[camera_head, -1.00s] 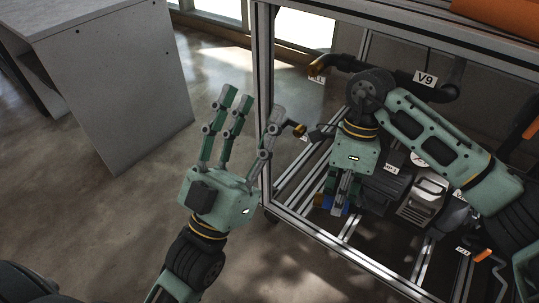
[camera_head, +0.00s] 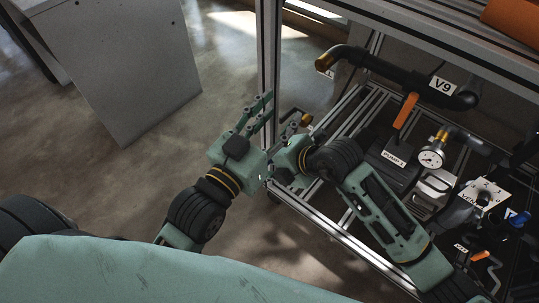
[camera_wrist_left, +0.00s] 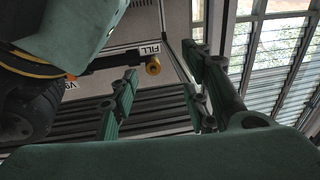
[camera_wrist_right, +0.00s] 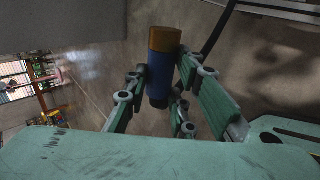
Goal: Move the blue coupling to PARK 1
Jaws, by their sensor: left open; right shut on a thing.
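The blue coupling (camera_wrist_right: 160,75) is a short blue cylinder with an orange-brown end in the right wrist view. My right gripper (camera_wrist_right: 163,80) is shut on it and holds it in the air. I cannot see any PARK 1 sign.
The metal frame's post (camera_head: 268,70) stands just behind my grippers. On the frame are the V9 pipe (camera_head: 390,75), a gauge (camera_head: 431,158), and a PUMP 1 label (camera_head: 393,158). A FILL label (camera_wrist_left: 151,48) shows in the left wrist view. A grey cabinet (camera_head: 125,70) stands left; floor between is clear.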

